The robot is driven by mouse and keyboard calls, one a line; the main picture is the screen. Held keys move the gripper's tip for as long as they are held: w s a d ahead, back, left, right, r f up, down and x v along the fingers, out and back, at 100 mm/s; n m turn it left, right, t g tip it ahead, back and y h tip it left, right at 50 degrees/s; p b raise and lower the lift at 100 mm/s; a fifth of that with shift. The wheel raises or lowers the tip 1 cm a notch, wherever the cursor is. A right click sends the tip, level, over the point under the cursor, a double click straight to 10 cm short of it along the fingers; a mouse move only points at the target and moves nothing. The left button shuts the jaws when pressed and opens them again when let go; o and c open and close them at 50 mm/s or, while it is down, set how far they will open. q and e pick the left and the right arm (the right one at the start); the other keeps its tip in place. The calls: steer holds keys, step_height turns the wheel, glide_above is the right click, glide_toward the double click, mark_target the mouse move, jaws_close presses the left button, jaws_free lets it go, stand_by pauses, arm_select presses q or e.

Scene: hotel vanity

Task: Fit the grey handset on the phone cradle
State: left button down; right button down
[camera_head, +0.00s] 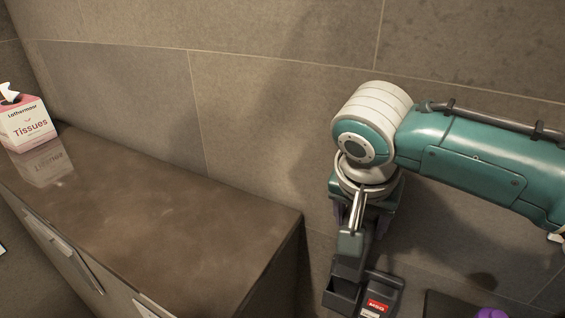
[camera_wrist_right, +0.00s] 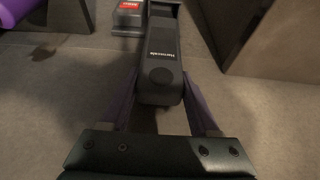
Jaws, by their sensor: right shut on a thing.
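The grey handset (camera_wrist_right: 162,55) is held lengthwise between the purple fingers of my right gripper (camera_wrist_right: 160,84) in the right wrist view, with lettering on its face. In the head view the handset (camera_head: 350,245) hangs below my right gripper (camera_head: 364,222), partly hidden by it. The dark phone cradle (camera_head: 380,291) with a red label is just below, at the bottom edge. The cradle (camera_wrist_right: 127,18) also shows at the top of the right wrist view, cut off by the frame. The handset's far end overlaps it there; I cannot tell whether they touch. My left gripper is out of view.
A brown vanity counter (camera_head: 150,215) with drawers fills the left, its right corner close to the cradle. A tissue box (camera_head: 25,122) stands at its far left. A purple thing (camera_head: 491,313) sits on a dark surface at bottom right. Grey tiled wall (camera_head: 270,110) lies behind.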

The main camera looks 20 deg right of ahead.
mark_target(350, 261)
steer(key=shift+f+b, duration=2.85)
steer(key=shift+f, duration=0.55)
steer(key=shift+f+b, duration=1)
steer(key=shift+f, duration=0.5)
steer(key=shift+c, duration=0.2)
jaws_free()
steer(key=v, duration=1)
